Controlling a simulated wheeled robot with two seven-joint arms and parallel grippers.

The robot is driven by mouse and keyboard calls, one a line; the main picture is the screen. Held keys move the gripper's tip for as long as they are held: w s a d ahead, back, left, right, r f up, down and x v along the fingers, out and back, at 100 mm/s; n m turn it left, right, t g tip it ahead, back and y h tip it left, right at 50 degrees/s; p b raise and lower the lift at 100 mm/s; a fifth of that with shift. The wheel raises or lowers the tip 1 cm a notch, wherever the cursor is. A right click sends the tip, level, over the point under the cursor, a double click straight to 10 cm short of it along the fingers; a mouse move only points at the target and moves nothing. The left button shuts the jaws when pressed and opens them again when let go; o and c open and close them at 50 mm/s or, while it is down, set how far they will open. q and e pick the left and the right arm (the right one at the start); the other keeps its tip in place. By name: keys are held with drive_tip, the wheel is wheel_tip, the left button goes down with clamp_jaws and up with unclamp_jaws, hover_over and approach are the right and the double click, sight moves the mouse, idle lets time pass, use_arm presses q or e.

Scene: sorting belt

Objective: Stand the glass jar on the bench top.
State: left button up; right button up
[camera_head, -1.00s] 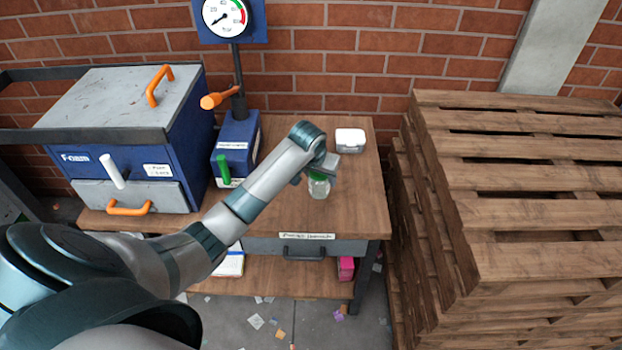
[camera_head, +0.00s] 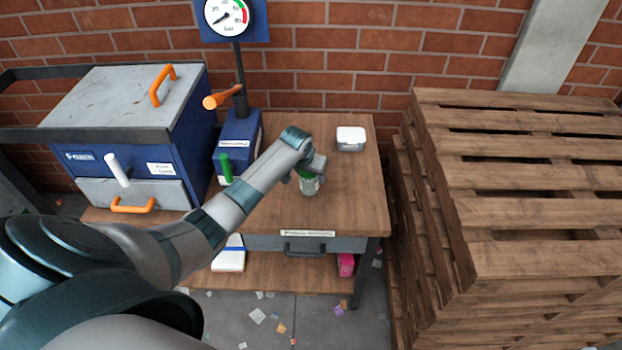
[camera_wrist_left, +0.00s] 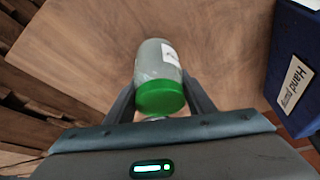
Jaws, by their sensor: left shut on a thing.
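The glass jar (camera_head: 310,186) is clear with a green lid and stands upright over the middle of the wooden bench top (camera_head: 353,200). My left gripper (camera_head: 309,176) is shut on it, near the lid. In the left wrist view the jar (camera_wrist_left: 160,60) sits between the two fingers of my left gripper (camera_wrist_left: 159,84), lid toward the wrist and a white label on its side. I cannot tell whether its base touches the wood. My right gripper is not in view.
A white-lidded container (camera_head: 351,139) stands at the back right of the bench. A blue hand-pump unit (camera_head: 238,140) with a gauge (camera_head: 226,14) and a blue foam box (camera_head: 130,140) stand left. Stacked pallets (camera_head: 500,200) rise at the right. Bench around the jar is clear.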

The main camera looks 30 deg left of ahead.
use_arm(q)
drive_tip(key=shift+f, duration=1.2)
drive_tip(key=shift+f, duration=0.15)
drive_tip(key=o, duration=1.2)
drive_tip(key=shift+c, duration=0.2)
drive_tip(key=b+v, duration=0.1)
drive_tip(key=v, duration=1.1)
